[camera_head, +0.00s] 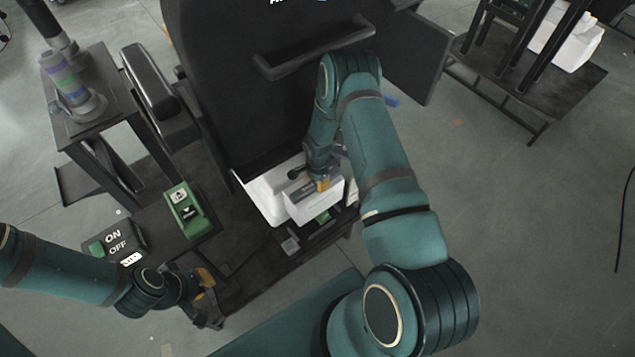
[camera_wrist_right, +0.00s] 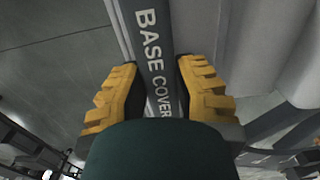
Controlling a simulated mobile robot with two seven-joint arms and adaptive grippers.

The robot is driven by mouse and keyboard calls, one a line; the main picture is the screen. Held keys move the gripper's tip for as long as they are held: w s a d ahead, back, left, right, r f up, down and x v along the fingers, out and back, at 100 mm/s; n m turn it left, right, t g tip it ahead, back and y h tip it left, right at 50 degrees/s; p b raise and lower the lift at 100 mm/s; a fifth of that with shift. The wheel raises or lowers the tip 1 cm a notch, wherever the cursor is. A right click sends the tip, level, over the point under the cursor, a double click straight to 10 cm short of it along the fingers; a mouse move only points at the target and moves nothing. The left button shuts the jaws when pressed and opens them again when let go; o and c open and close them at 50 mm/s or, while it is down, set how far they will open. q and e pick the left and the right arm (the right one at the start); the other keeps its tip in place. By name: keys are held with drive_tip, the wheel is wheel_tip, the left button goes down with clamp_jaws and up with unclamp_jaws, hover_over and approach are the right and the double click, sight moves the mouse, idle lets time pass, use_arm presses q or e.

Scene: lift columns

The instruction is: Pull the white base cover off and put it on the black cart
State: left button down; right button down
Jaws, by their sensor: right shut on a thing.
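The white base cover (camera_head: 266,198) sits low at the foot of the tall black column, on a dark base. My right gripper (camera_head: 322,184) reaches down to its near right part. In the right wrist view the yellow-padded fingers of my right gripper (camera_wrist_right: 162,88) are shut on a grey strip of the base cover (camera_wrist_right: 152,50) lettered "BASE COVER". My left gripper (camera_head: 207,300) hangs at lower left, apart from the cover; its finger opening is unclear. A low black cart-like platform (camera_head: 585,88) stands at upper right; its wheels do not show.
The tall black column (camera_head: 225,90) with a handle bar (camera_head: 310,50) rises behind the cover. A green switch box (camera_head: 187,210) and an ON/OFF box (camera_head: 118,240) are at left. Grey floor between is clear.

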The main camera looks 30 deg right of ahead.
drive_tip(key=shift+r+p, duration=1.1)
drive_tip(key=shift+r, duration=1.05)
drive_tip(key=shift+s+a, duration=0.1)
